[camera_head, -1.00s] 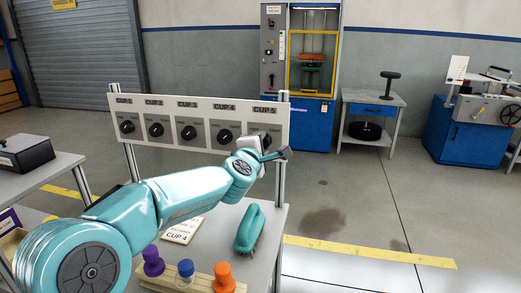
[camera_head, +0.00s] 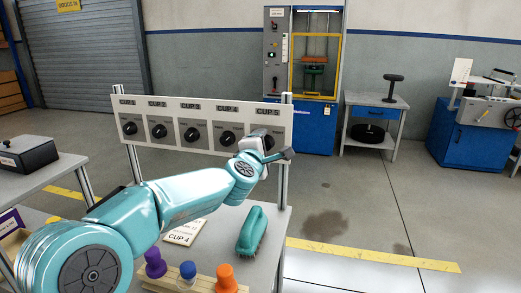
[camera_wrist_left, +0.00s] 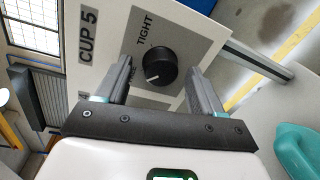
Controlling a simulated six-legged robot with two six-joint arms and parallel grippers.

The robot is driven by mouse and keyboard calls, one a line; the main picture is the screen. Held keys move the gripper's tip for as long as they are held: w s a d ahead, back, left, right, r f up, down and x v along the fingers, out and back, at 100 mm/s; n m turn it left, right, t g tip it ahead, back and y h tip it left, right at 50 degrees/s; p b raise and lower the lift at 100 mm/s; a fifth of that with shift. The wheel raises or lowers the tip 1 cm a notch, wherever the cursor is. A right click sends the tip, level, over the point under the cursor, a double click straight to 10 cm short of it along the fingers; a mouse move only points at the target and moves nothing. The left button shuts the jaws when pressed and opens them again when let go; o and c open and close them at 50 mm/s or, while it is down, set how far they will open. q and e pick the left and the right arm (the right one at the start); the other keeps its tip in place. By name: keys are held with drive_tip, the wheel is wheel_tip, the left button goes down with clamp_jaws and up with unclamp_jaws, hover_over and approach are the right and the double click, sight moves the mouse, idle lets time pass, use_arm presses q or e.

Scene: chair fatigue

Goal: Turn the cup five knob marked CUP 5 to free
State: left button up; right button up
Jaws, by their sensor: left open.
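The CUP 5 knob (camera_wrist_left: 159,66) is a round black knob on a grey plate under the CUP 5 label (camera_wrist_left: 88,37). Its white pointer line points to the lower left in the left wrist view, away from the word TIGHT. My left gripper (camera_head: 272,148) is at the right end of the panel and hides most of this knob in the head view. In the left wrist view my left gripper (camera_wrist_left: 160,76) is open, with one finger on each side of the knob. Gaps show between fingers and knob. My right gripper is not in view.
The white knob panel (camera_head: 210,106) stands on metal posts, with the CUP 4 knob (camera_head: 227,138) just left of my gripper. Below are a teal brush (camera_head: 252,230), a CUP 4 card (camera_head: 183,233) and colored pegs (camera_head: 225,277). Open floor lies to the right.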

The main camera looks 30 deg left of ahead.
use_arm(q)
drive_tip(key=v, duration=1.6)
drive_tip(key=shift+s+p, duration=0.15)
drive_tip(key=shift+p, duration=0.3)
